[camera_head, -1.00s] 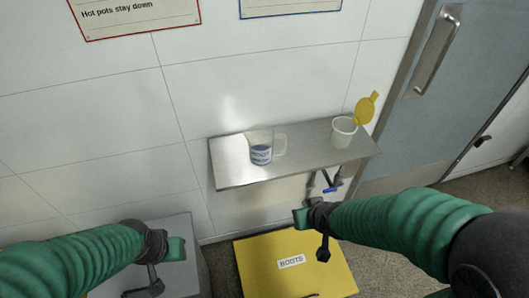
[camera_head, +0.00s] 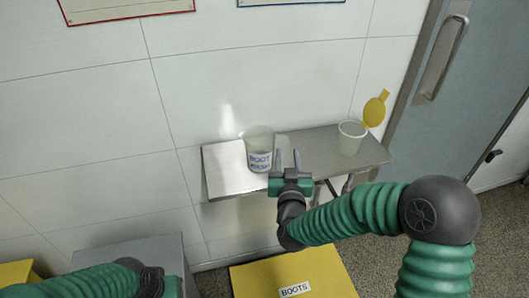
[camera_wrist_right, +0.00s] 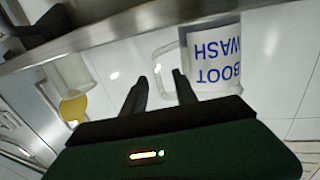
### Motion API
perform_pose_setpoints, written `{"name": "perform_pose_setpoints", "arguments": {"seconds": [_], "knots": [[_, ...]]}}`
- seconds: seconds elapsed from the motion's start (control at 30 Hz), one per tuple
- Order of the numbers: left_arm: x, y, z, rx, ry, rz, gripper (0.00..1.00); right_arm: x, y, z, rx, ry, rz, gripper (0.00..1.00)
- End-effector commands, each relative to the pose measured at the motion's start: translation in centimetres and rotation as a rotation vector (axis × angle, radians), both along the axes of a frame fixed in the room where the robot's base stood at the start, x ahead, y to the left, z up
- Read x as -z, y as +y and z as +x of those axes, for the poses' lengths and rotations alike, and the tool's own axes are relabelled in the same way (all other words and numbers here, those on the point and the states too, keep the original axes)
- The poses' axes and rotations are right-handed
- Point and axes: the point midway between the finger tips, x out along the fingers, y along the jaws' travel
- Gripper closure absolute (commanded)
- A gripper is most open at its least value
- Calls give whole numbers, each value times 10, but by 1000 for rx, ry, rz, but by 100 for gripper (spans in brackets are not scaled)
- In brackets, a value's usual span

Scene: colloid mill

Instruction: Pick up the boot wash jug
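The boot wash jug (camera_head: 259,150) is a clear jug with a white label and blue lettering, standing on the metal wall shelf (camera_head: 225,170). Its clear handle sticks out to the right. My right gripper (camera_head: 287,155) is open at the shelf's front edge, with its fingers pointing at the handle. In the right wrist view the jug (camera_wrist_right: 215,52) appears upside down, and its handle is just beyond the open fingertips (camera_wrist_right: 161,85). I see no contact. My left gripper (camera_head: 170,286) is low at the left, partly cut off, and its fingers are unclear.
Below are a yellow box (camera_head: 265,280) labelled BOOTS and a grey box (camera_head: 130,252). A grey door (camera_head: 480,75) is at the right. The shelf between jug and cup is clear.

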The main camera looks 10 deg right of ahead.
Motion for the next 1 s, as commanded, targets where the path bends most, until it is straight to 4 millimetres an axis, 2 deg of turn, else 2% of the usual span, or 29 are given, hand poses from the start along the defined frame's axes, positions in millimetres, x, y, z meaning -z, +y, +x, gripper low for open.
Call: {"name": "perform_pose_setpoints", "arguments": {"seconds": [0.17, 0.4, 0.67, 0.93, 1.0], "knots": [[0, 0, 0, 0, 0, 0, 64, 0, -4, 19, 1, -1, 1, 65], [0, 0, 0, 0, 0, 0, 64, -1, -11, 60, 1, 0, 1, 65], [0, 0, 0, 0, 0, 0, 64, -3, -11, 65, -1, -1, -1, 65], [0, 0, 0, 0, 0, 0, 64, -2, -11, 65, -1, -1, -1, 100], [0, 0, 0, 0, 0, 0, 64, -2, -11, 65, -1, 0, -1, 100]]}}
